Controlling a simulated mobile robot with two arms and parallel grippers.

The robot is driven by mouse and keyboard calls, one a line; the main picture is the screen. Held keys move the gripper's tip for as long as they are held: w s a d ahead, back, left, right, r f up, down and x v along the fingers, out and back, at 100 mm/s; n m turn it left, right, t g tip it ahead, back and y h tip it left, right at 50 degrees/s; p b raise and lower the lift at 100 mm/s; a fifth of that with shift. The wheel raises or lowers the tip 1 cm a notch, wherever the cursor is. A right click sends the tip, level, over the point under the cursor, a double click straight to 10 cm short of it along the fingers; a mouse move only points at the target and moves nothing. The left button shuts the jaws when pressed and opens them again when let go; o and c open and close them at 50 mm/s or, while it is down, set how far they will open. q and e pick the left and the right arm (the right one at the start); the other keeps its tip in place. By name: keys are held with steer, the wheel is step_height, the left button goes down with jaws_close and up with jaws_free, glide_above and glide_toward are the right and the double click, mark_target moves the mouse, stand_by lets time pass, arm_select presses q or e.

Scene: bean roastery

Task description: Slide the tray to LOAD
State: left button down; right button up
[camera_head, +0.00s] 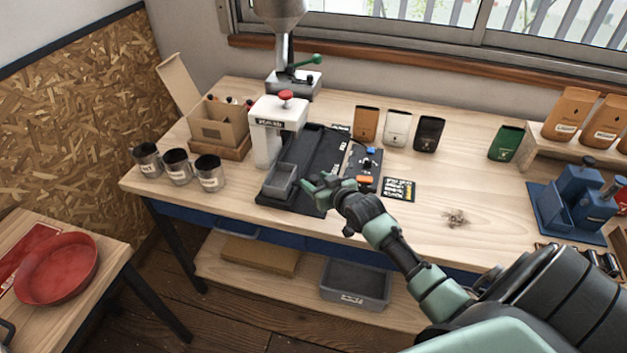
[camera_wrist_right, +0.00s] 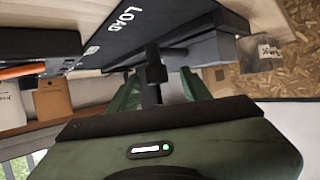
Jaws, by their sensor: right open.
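The grey tray (camera_head: 281,181) sits at the near left end of a black slide board (camera_head: 322,150) on the workbench. In the right wrist view the tray (camera_wrist_right: 212,50) is just past my fingers, and the white word LOAD (camera_wrist_right: 125,20) is printed on the board. My right gripper (camera_head: 322,187) is open beside the tray's right side, low over the board's near end. In the wrist view a dark upright post (camera_wrist_right: 153,75) stands between the green fingers (camera_wrist_right: 155,90); I cannot tell whether they touch it. My left gripper is out of view.
A white machine with a red knob (camera_head: 285,96) stands behind the tray. Several dark cups (camera_head: 178,167) stand to the left. A control panel (camera_head: 367,165) and a black card (camera_head: 399,189) lie right of the board. Bare bench (camera_head: 460,180) is further right.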

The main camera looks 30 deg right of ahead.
steer(key=v, duration=0.5)
steer(key=shift+a+b, duration=0.1)
steer(key=shift+b, duration=0.2)
steer(key=shift+s+r, duration=0.2)
steer(key=shift+s, duration=0.25)
